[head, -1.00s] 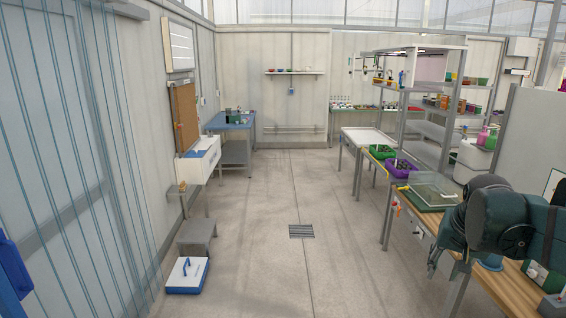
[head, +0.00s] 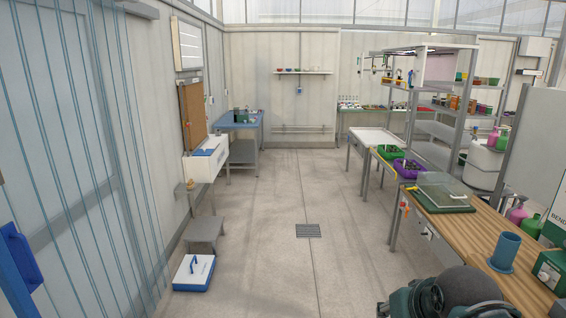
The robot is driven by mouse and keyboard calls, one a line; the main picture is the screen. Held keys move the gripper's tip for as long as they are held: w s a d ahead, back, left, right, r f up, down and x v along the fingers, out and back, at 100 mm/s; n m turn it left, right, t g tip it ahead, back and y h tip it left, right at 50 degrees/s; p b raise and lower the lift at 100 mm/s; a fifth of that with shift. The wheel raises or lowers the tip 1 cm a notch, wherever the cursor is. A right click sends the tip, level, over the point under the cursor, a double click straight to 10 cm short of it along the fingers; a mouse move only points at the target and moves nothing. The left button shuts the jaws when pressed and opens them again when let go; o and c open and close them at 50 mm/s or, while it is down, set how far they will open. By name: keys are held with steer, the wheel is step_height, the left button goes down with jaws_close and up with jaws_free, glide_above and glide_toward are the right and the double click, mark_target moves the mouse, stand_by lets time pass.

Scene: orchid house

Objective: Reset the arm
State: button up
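My arm shows only as dark green and grey links at the bottom right of the head view, low in front of the wooden bench (head: 480,240). My gripper is not visible in the frame, so its fingers and anything in them are hidden. No held object shows.
On the bench are a clear-lidded green tray (head: 443,193), a blue cylinder (head: 504,252) and a green box (head: 550,268). Shelves (head: 437,131) stand behind. A grey step (head: 206,232) and a white-blue case (head: 193,272) lie left. The middle floor (head: 290,200) with a drain (head: 308,231) is clear.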

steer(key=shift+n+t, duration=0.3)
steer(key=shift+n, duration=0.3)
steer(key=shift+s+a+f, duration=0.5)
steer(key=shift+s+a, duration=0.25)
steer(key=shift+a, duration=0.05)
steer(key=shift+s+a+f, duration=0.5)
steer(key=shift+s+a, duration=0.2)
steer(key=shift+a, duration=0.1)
